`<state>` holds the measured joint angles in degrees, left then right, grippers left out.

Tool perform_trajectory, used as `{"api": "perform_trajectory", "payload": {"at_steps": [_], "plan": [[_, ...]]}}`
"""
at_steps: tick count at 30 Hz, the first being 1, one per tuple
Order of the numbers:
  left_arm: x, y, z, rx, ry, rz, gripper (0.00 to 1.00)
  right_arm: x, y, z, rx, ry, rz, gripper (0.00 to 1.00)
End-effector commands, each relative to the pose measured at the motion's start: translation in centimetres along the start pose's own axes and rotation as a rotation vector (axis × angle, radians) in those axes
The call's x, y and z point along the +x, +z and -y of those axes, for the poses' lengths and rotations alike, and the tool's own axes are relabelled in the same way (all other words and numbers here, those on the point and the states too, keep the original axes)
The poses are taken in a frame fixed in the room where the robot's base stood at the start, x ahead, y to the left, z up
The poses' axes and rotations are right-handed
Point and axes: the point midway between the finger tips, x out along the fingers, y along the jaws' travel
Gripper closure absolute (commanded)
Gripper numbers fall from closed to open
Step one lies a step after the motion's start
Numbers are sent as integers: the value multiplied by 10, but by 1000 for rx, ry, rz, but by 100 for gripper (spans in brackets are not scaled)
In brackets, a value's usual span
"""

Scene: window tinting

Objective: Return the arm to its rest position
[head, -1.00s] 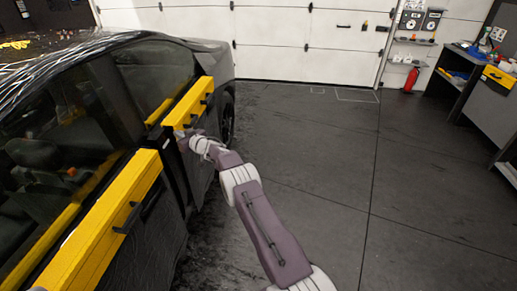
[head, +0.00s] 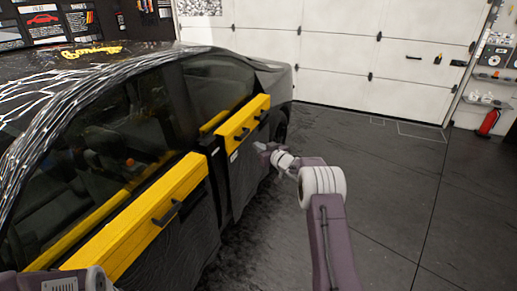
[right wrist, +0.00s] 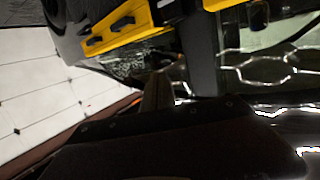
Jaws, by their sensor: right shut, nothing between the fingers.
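My right arm (head: 330,235) reaches forward from the bottom right of the head view. Its gripper (head: 260,148) is beside the dark car (head: 232,185), just below and right of the far yellow door strip (head: 243,118). The gripper looks shut and empty; its fingertips are small in this view. I cannot tell whether it touches the car's side. In the right wrist view a dark shape fills the bottom, and the yellow strip (right wrist: 125,25) shows above it. Part of my left arm (head: 62,284) shows at the bottom left; its gripper is out of view.
A near yellow strip (head: 135,218) with a black handle runs along the car's closer door. Open floor (head: 400,190) lies right of the car. A white garage door (head: 375,60) closes the back, with a red fire extinguisher (head: 489,122) at the far right.

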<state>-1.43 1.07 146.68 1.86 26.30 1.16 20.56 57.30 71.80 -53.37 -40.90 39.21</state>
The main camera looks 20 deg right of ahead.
Motion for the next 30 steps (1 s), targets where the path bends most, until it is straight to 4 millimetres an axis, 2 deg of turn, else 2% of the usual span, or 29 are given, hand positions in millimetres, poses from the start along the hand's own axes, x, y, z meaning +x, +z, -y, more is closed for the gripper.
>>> {"api": "perform_trajectory", "payload": {"at_steps": [5,7,8,11,12,15,17,18,20,23,27,30], "plan": [[0,0,0,0,0,0,15,0,0,1,0,-2,0,100],[0,0,0,0,0,0,15,3,-3,9,-4,-13,-3,100],[0,0,0,0,0,0,15,4,-11,14,-11,-20,-13,100],[0,0,0,0,0,0,15,5,-56,37,-49,-51,-67,100],[0,0,0,0,0,0,15,3,-78,53,-64,-70,-90,100],[0,0,0,0,0,0,15,-16,-126,102,-41,-102,-121,100],[0,0,0,0,0,0,15,-33,-137,123,2,-78,-91,100],[0,0,0,0,0,0,15,-47,-135,134,32,-48,-50,100],[0,0,0,0,0,0,15,-75,-118,147,75,12,47,100],[0,0,0,0,0,0,15,-134,-56,161,133,114,281,100],[0,0,0,0,0,0,15,-223,42,176,180,195,622,100],[0,0,0,0,0,0,15,-287,102,187,208,221,858,100]]}}
